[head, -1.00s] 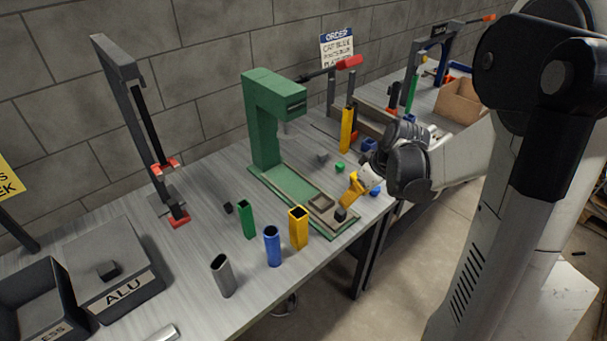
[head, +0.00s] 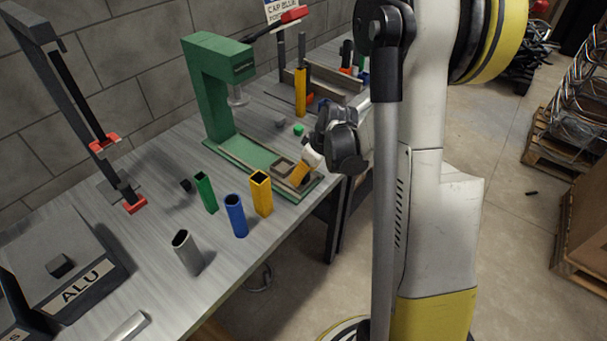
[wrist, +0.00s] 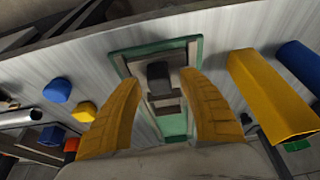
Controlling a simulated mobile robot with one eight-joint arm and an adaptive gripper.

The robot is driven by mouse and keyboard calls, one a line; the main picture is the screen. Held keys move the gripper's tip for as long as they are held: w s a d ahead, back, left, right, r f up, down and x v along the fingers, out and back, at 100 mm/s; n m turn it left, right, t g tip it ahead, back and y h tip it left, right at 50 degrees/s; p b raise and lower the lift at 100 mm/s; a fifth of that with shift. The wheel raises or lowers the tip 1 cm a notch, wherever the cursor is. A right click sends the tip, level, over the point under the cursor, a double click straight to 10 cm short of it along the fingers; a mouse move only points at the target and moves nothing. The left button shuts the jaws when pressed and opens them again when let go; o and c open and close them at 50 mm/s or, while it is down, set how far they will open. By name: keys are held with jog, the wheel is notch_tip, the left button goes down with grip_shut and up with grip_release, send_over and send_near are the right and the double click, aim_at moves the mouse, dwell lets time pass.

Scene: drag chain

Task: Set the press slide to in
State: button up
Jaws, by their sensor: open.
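The green press (head: 212,85) stands on the table with its ram above a long green base. The press slide (head: 283,165), a brownish frame with a square opening, sits at the front end of that base, out from under the ram. My gripper (head: 299,172) is at the slide's front end, pointing down. In the wrist view my gripper (wrist: 160,84) has its two yellow fingers apart. A dark block-like knob (wrist: 159,72) on the slide shows between them. I cannot tell whether either finger touches it. The knob is mostly hidden by the fingers in the head view.
Yellow (head: 261,194), blue (head: 236,215), green (head: 205,192) and grey (head: 187,252) tubes stand left of the slide. Small caps, including a green one (head: 298,130), lie behind my gripper. A dark upright frame (head: 75,105) is at left.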

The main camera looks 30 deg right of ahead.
grip_shut()
jog(key=shift+w, duration=0.1)
jog(key=w+a, duration=0.2)
jog(key=w, duration=0.3)
jog(key=w+a, duration=0.1)
jog(key=w, duration=0.4)
jog(key=w+a, duration=0.2)
jog(key=w, duration=0.3)
jog(key=shift+a, duration=0.3)
jog(key=shift+r, duration=0.1)
jog(key=shift+c, duration=1.5)
grip_release()
jog(key=shift+w, duration=0.1)
jog(key=o, duration=0.3)
jog(key=shift+w+a, duration=0.1)
